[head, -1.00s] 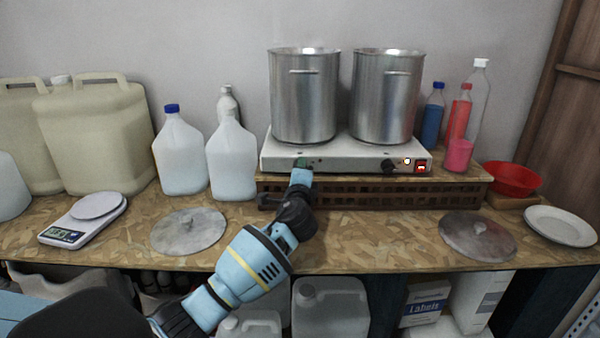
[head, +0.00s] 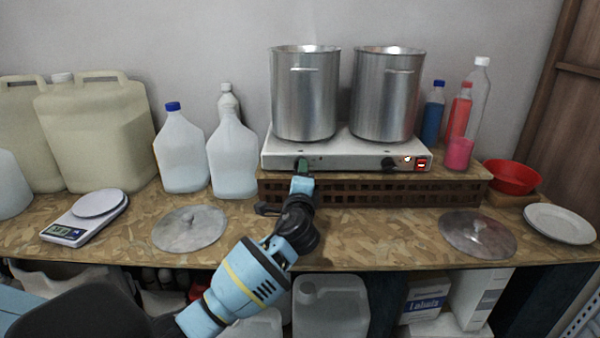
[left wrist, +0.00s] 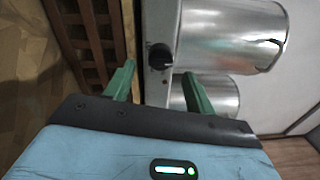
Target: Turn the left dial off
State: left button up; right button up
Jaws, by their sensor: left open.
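The white double hot plate (head: 340,152) stands on a slatted riser, with two dials on its front face. My left gripper (head: 301,165) is in front of its left end and largely hides the left dial in the head view. In the left wrist view, a black dial (left wrist: 160,57) lies between the lines of the open green fingers of my left gripper (left wrist: 160,88), a little beyond their tips. Nothing is between the fingers, and no contact shows. The right dial (head: 389,163) is black, beside small lights and a lit red switch (head: 421,164). My right gripper is out of view.
Two metal pots (head: 304,95) (head: 386,95) stand on the hot plate. The dark slatted riser (head: 370,192) is just below the gripper. Round lids (head: 190,229) (head: 478,234) lie on the bench to either side. White jugs (head: 231,160) stand left of the hot plate.

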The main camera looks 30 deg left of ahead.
pick_arm(q)
jog(key=shift+v, duration=1.8)
jog(key=shift+f, duration=0.1)
